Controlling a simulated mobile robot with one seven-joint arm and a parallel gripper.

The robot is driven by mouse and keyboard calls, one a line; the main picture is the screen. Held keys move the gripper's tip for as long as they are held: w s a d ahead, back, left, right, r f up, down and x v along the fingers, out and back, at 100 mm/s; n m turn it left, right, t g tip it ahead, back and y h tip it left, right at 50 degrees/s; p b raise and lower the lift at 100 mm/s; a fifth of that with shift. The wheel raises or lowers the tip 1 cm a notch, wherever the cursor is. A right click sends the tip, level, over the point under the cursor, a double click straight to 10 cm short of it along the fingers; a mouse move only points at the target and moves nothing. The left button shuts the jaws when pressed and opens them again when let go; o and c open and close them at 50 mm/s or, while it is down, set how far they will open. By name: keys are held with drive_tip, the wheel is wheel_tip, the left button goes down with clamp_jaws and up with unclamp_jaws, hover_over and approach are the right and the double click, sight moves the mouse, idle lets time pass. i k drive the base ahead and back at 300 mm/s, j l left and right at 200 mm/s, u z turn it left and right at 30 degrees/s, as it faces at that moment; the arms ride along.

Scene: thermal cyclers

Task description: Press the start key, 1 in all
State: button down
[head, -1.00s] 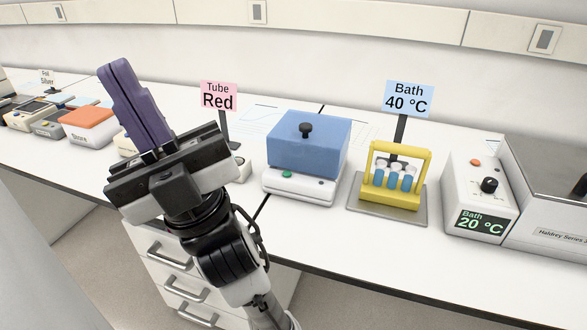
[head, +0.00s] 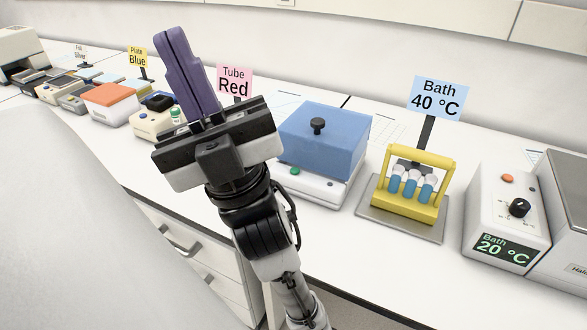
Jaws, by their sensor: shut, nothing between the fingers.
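My gripper (head: 173,34) is shut and empty, its long purple fingers pointing up in front of the bench. A machine with a blue lid (head: 330,140) and black knob stands to its right, with a white base (head: 318,192). A round green button (head: 295,171) sits on the front of that base, apart from the fingers. Its label, if any, is too small to read, so I cannot tell whether it is the start key. The gripper body hides the bench directly behind it, under the pink "Tube Red" sign (head: 233,82).
A yellow rack (head: 408,208) with capped blue tubes stands by the "Bath 40 °C" sign (head: 438,100). A "Bath 20 °C" unit (head: 505,215) is at right. An orange-lidded device (head: 112,96) and a beige device (head: 150,121) stand at left. The bench front is mostly clear.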

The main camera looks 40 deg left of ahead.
sight(295, 171)
drive_tip(key=u, duration=1.65)
